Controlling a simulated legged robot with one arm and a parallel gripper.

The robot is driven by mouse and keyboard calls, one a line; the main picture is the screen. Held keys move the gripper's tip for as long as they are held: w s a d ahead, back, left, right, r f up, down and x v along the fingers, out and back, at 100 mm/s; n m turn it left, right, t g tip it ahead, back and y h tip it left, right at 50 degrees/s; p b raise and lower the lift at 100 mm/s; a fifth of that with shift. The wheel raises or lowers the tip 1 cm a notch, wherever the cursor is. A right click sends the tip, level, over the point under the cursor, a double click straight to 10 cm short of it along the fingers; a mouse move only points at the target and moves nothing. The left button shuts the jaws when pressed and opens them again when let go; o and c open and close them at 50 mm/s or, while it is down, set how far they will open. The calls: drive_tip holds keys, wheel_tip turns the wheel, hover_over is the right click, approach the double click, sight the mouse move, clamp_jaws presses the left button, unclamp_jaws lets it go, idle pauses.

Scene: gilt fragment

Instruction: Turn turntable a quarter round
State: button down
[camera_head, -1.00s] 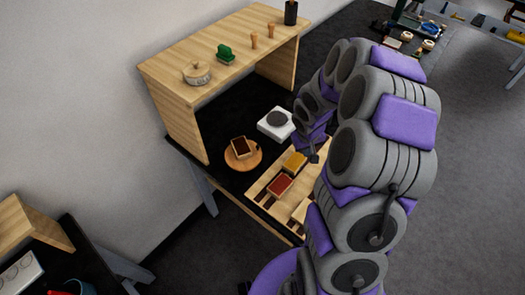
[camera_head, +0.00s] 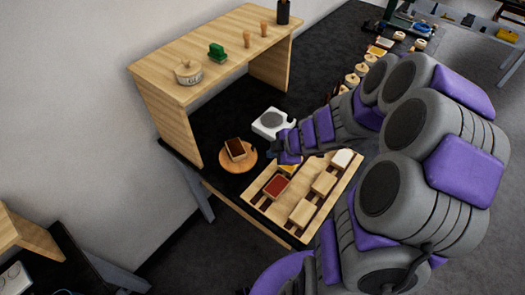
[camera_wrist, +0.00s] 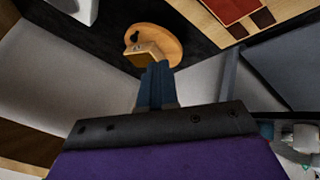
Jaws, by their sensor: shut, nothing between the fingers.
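The turntable (camera_head: 248,163) is a round orange-brown wooden disc on the black table, left of the slatted wooden tray. A dark-topped wooden block (camera_head: 236,149) stands on it. In the wrist view the turntable (camera_wrist: 171,42) is beyond my fingertips, with the block (camera_wrist: 146,50) on it near the fingers. My gripper (camera_wrist: 158,70) is shut and empty, its fingers together and pointing toward the turntable. In the head view my gripper (camera_head: 280,157) is right of the turntable, partly hidden by the arm. I cannot tell whether the fingertips touch the block.
A slatted wooden tray (camera_head: 293,232) with a red-topped box (camera_head: 276,187) and several pale blocks lies right of the turntable. A white device (camera_head: 269,123) stands behind.

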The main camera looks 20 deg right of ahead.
drive_tip(key=b, duration=0.3)
approach(248, 148)
drive_tip(key=s+f, duration=0.1)
drive_tip(key=s+a+f, duration=0.1)
drive_tip(key=s+f, duration=0.2)
drive_tip(key=shift+s+a, duration=0.1)
drive_tip(key=shift+a, duration=0.3)
drive_tip(key=shift+w+d+p, duration=0.25)
drive_tip(key=shift+w+p, duration=0.15)
drive_tip(key=shift+w, duration=1.55)
drive_tip(key=shift+w+d, duration=0.1)
drive_tip(key=shift+w+d+n+g+y+p, duration=0.3)
drive_tip(key=shift+w+n+g+y+p, duration=0.35)
drive_tip(key=shift+n+p, duration=0.65)
drive_tip(key=w+n+g+y+p, duration=0.1)
drive_tip(key=n+p, duration=0.1)
drive_tip(key=p, duration=0.2)
drive_tip(key=shift+w+r+n, duration=0.1)
drive_tip(key=shift+w+n, duration=0.2)
drive_tip(key=shift+w, duration=0.05)
drive_tip(key=shift+w+a+n+g+p, duration=0.1)
drive_tip(key=shift+n+g+p, duration=0.2)
drive_tip(key=shift+p, duration=0.35)
drive_tip(key=shift+w+p, duration=0.2)
drive_tip(key=shift+p, duration=0.15)
